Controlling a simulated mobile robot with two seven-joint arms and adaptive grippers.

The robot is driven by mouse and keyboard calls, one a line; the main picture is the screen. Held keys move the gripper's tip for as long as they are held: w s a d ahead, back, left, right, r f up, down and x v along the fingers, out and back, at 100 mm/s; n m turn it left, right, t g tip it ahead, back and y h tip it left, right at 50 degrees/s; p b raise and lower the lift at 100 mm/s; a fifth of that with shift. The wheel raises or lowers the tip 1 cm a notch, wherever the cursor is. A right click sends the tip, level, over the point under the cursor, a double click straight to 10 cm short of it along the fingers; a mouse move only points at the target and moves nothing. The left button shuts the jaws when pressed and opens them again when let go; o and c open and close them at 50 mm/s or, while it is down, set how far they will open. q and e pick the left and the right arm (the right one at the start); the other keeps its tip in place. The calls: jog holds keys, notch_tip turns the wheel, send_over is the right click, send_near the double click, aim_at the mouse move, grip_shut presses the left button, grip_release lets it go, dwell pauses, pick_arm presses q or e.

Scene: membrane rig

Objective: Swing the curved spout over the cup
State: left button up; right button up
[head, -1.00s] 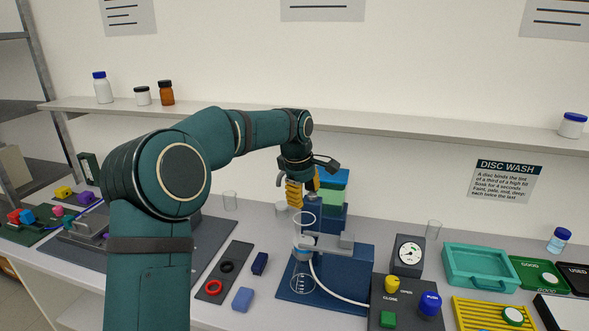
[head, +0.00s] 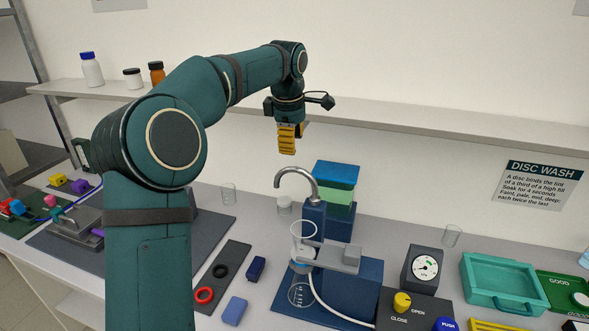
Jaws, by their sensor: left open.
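The curved spout (head: 297,172) is a grey metal hook on top of a blue post (head: 313,217). Its tip points down on the left side of the post. The clear cup (head: 303,232) stands in front of the post, above a glass flask (head: 300,292). In the picture the spout's tip is up and left of the cup's rim; the depth between them is hard to judge. My left gripper (head: 290,146) is open and empty, above the spout and apart from it, with its yellow fingers pointing down. My right gripper is not in view.
A grey clamp block (head: 338,258) sits beside the cup, with a white tube running to the control panel. A blue-and-green stack (head: 336,184) stands behind the post. A shelf (head: 400,128) runs behind my arm. A small clear jar (head: 284,204) stands behind.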

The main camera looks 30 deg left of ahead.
aim_at(294, 170)
pick_arm(q)
jog(key=f, duration=0.3)
jog(key=w+f, duration=0.1)
jog(key=f, duration=0.2)
jog(key=w+f, duration=0.1)
jog(key=f, duration=0.2)
jog(key=shift+w+a+f, duration=0.1)
jog(key=shift+a+f, duration=0.2)
jog(key=shift+f, duration=0.1)
grip_shut()
